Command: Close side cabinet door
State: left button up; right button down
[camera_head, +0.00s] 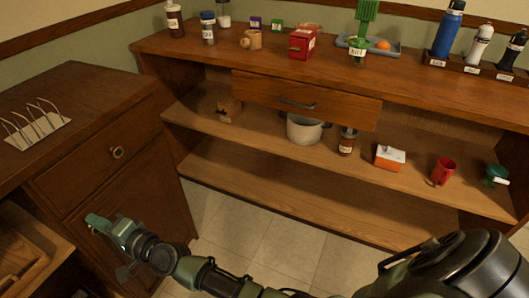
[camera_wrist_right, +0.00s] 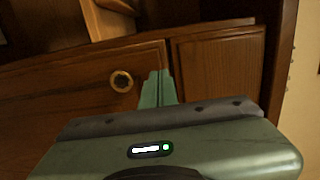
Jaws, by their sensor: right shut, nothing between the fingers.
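The side cabinet (camera_head: 80,90) stands at the left, with a drawer with a round knob (camera_head: 117,152) in its upper front. Below the drawer is the brown panelled cabinet door (camera_head: 145,205); it looks about flush with the front, but my arm hides part of it, so a small gap cannot be ruled out. My right gripper (camera_head: 96,221) is shut and empty, close in front of the door's upper left part; contact cannot be told. In the right wrist view its closed green fingers (camera_wrist_right: 158,88) point at a wooden front, right of a brass knob (camera_wrist_right: 121,81). My left gripper is out of view.
A white rack (camera_head: 36,130) stands on the side cabinet. A wooden open-shelf counter (camera_head: 300,200) with bottles, a pot (camera_head: 305,129) and a red mug (camera_head: 443,171) runs along the back. A wooden piece (camera_head: 25,250) juts in at lower left. Tiled floor (camera_head: 260,240) is free between.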

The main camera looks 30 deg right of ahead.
dwell(0.4)
